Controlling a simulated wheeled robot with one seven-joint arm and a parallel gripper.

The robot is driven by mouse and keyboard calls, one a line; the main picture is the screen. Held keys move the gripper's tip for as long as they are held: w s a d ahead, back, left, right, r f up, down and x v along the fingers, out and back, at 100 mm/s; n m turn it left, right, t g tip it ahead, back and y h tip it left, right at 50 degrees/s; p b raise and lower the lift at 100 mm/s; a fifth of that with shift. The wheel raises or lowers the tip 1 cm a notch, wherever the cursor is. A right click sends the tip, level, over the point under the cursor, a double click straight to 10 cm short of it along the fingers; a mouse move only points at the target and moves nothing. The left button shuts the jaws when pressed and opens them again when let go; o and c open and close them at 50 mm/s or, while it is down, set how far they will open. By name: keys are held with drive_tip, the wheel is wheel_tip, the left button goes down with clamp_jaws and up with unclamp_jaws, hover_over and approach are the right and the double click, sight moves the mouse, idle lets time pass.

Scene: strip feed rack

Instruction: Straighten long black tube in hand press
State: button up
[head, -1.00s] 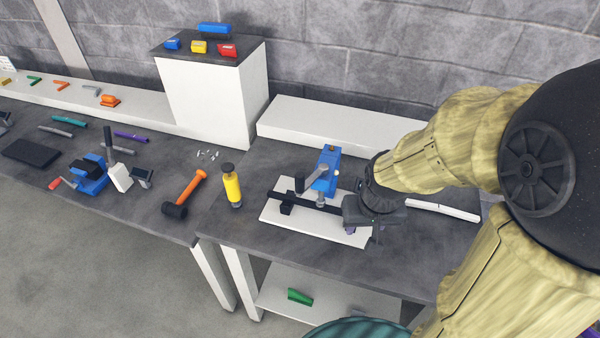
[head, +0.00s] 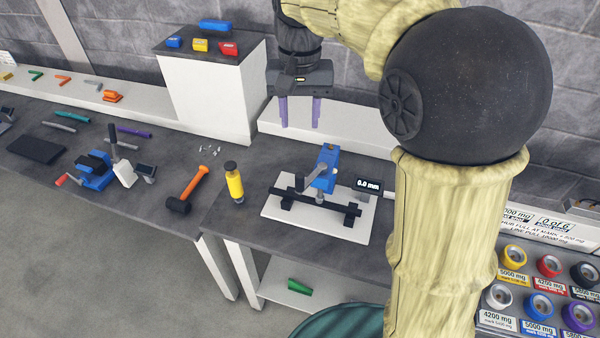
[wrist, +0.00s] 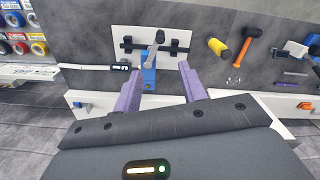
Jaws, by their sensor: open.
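The long black tube (head: 334,206) lies across two black supports on a white base board (head: 312,226), beneath the blue hand press (head: 326,168). It looks about straight at this size. The small display (head: 368,185) by the press reads 0.0 mm. My gripper (head: 300,126) is open and empty, raised well above and behind the press, with its purple fingers pointing down. In the wrist view the tube (wrist: 132,46) and the press (wrist: 149,72) show beyond the open fingers (wrist: 158,75), apart from them.
A yellow-and-black bottle-shaped tool (head: 234,182) and an orange-handled mallet (head: 195,183) lie left of the press. A blue vise-like device (head: 96,172) stands farther left. A low white ledge (head: 345,133) runs behind. Tape rolls (head: 541,307) are at the right.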

sight(300, 175)
drive_tip(key=shift+f, duration=0.1)
wheel_tip(300, 175, down, 17)
drive_tip(key=p, duration=0.3)
drive_tip(key=shift+f+p, duration=0.15)
drive_tip(key=shift+p, duration=0.2)
drive_tip(key=shift+c, duration=0.2)
clamp_jaws()
